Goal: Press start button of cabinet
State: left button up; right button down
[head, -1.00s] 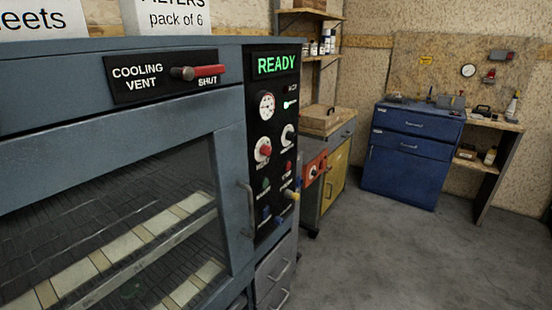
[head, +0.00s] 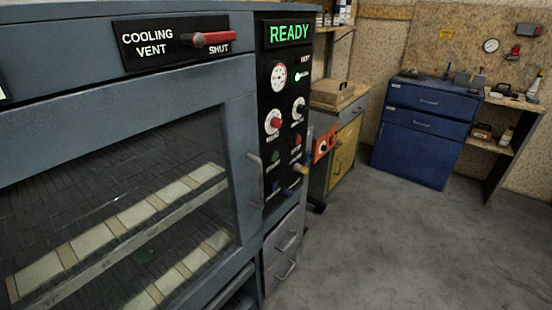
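The grey-blue cabinet (head: 110,95) fills the left half of the head view. Its glass door is closed, with a handle (head: 255,176) at its right edge. A black control panel (head: 283,85) on its right side carries a green READY display (head: 289,33), a round gauge (head: 278,77), a red-capped knob (head: 274,121) and a second knob (head: 299,109). Lower down are a small green button (head: 275,157) and a small red button (head: 297,141). Their labels are too small to read surely. Neither of my grippers shows.
A red lever (head: 208,39) beside the COOLING VENT label points to SHUT. Drawers (head: 284,245) lie below the panel. A yellow-doored cabinet (head: 344,152) and a blue drawer cabinet (head: 425,125) stand behind. The floor (head: 400,250) at the right is clear.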

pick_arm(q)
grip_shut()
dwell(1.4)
